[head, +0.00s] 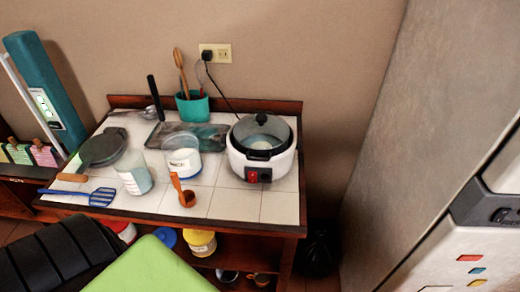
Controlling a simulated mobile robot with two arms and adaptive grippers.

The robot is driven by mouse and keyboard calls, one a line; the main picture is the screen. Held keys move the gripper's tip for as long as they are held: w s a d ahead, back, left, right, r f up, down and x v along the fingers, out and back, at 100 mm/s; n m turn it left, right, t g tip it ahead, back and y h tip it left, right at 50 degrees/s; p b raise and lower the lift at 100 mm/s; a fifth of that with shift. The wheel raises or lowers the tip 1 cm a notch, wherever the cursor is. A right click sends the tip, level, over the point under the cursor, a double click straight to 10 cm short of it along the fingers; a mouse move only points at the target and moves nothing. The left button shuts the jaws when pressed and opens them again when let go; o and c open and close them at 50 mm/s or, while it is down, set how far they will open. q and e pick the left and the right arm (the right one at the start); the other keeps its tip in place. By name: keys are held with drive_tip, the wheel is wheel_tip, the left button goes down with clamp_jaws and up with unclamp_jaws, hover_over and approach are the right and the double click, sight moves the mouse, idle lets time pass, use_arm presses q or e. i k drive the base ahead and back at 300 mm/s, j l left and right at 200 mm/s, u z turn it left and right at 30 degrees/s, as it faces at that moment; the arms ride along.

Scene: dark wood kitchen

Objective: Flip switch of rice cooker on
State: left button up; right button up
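The white rice cooker (282,165) stands at the right side of a tiled table. Its glass lid with a black knob (261,118) sits on top, and something pale shows through the glass. A small red switch (252,177) is on its lower front, facing me, with a dark part beside it. Whether the switch is on or off is too small to tell. A black cord runs from behind the cooker to a wall outlet (221,53).
Left of the cooker are a clear container (182,162), an orange ladle (183,192), a jar (133,175), a dark pan (102,148) and a blue spatula (90,196). The tiles in front of the cooker (235,204) are clear. A green panel (150,268) fills the near foreground.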

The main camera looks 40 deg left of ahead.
sight(252, 176)
drive_tip(key=u, duration=1.2)
